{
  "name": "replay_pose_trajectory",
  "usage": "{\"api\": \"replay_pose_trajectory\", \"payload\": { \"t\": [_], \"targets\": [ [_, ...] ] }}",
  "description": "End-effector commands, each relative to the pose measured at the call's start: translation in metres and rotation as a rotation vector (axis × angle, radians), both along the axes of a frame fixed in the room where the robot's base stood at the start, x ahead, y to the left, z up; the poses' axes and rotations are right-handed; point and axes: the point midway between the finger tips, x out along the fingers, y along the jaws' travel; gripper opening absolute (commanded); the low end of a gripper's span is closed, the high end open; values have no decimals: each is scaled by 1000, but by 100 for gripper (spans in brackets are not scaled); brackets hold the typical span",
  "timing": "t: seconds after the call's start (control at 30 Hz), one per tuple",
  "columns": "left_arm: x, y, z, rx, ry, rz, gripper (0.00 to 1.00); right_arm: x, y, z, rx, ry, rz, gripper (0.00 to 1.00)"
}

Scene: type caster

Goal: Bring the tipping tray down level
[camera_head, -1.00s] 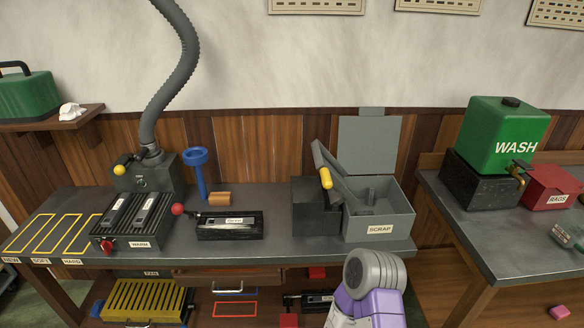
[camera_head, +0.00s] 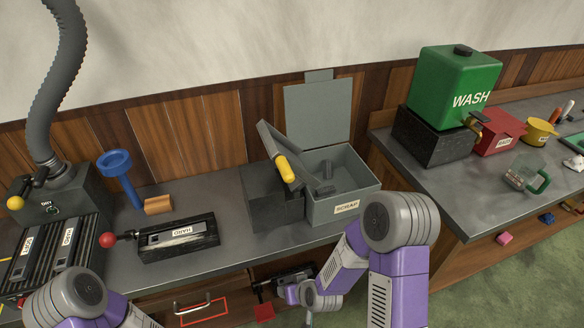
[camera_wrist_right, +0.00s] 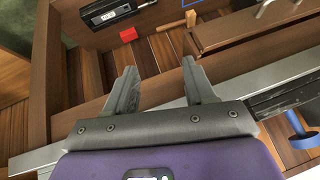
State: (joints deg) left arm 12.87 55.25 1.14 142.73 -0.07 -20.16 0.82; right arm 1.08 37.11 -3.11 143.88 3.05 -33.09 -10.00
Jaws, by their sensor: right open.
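The tipping tray (camera_head: 284,144) is a grey tray on a dark block (camera_head: 262,190). It is tilted, its left end raised and its right end down in the grey SCRAP box (camera_head: 345,207). A yellow grip (camera_head: 283,168) sits on its near side. My right arm reaches in front of the bench, below and to the right of the tray; its fingers are not clear in the head view. In the right wrist view my right gripper (camera_wrist_right: 159,78) is open and empty, apart from the tray. My left arm shows at the lower left, but its gripper is out of view.
The SCRAP box lid (camera_head: 318,115) stands open behind. A black labelled mould (camera_head: 178,238) with a red knob and a blue funnel stand (camera_head: 118,170) are left of the tray. The green WASH tank (camera_head: 455,85) is on the right bench. A drawer (camera_head: 195,305) lies below the bench edge.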

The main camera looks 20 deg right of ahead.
Motion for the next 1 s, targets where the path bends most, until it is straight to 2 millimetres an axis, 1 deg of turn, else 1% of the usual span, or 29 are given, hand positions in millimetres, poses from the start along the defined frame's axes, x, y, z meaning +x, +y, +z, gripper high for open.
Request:
{"api": "replay_pose_trajectory", "payload": {
  "t": [0.03,0.07,0.1,0.17,0.2,0.27,0.3,0.4,0.5,0.6,0.67,1.0],
  "targets": [
    [0,0,1,0,0,1,100,26,-3,42,-39,-148,16,54],
    [0,0,2,0,0,1,100,39,-5,66,-64,-229,21,54],
    [0,0,2,0,0,1,100,53,-8,98,-94,-334,25,54],
    [0,0,3,0,0,1,100,68,-12,145,-136,-484,25,54],
    [0,0,3,0,0,1,100,74,-15,176,-161,-576,22,54],
    [0,0,4,0,0,1,100,80,-19,218,-193,-698,9,54],
    [0,0,4,0,0,0,100,81,-21,243,-211,-770,1,54],
    [0,0,5,0,0,0,100,79,-27,291,-245,-906,-25,54],
    [0,0,5,0,0,0,100,75,-31,319,-264,-984,-44,54],
    [0,0,5,0,0,0,100,76,-33,331,-273,-1020,-55,54],
    [0,0,5,0,0,0,100,81,-33,333,-275,-1025,-56,54],
    [0,0,2,0,0,0,100,132,-31,331,-274,-1023,-55,54]
  ]
}}
